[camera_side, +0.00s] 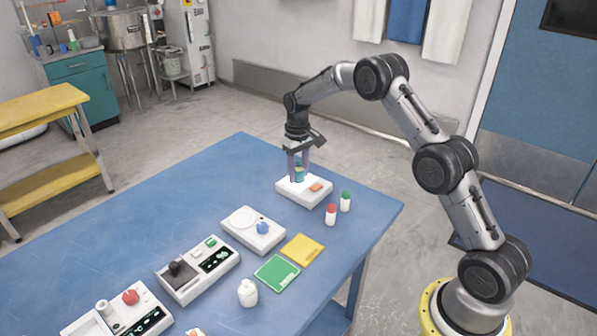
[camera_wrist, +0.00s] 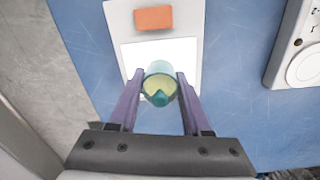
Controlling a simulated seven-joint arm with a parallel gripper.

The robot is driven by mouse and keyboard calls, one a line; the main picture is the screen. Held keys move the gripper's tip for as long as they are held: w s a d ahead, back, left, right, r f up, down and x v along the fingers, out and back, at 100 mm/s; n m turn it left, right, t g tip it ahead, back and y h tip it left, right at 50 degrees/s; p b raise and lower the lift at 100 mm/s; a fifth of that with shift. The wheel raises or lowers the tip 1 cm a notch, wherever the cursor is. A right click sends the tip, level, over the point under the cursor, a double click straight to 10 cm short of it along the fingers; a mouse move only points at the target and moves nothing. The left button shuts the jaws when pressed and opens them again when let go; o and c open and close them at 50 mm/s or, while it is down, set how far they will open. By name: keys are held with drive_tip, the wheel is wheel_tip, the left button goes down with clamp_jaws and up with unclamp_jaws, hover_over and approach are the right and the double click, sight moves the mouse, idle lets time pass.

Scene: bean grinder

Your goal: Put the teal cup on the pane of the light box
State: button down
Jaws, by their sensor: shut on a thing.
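The teal cup (camera_wrist: 160,85) is between the two purple fingers of my gripper (camera_wrist: 158,98), which is shut on it. The cup holds something yellowish. In the side view the cup (camera_side: 299,174) is upright between the fingers of my gripper (camera_side: 299,172), over the white light box (camera_side: 309,197). The light box pane (camera_wrist: 185,55) is a bright white square; the cup covers part of its near side in the wrist view. An orange block (camera_wrist: 153,18) is on the box beyond the pane. I cannot tell whether the cup touches the pane.
A red-capped bottle (camera_side: 331,215) and a green-capped bottle (camera_side: 346,201) stand right of the light box. A white scale-like device (camera_side: 240,240), a yellow pad (camera_side: 302,250) and a green pad (camera_side: 277,273) lie nearer the camera. The blue table (camera_side: 170,205) is clear on the left.

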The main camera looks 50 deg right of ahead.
drive_tip(key=shift+c, duration=1.8)
unclamp_jaws()
drive_tip(key=shift+f, duration=0.15)
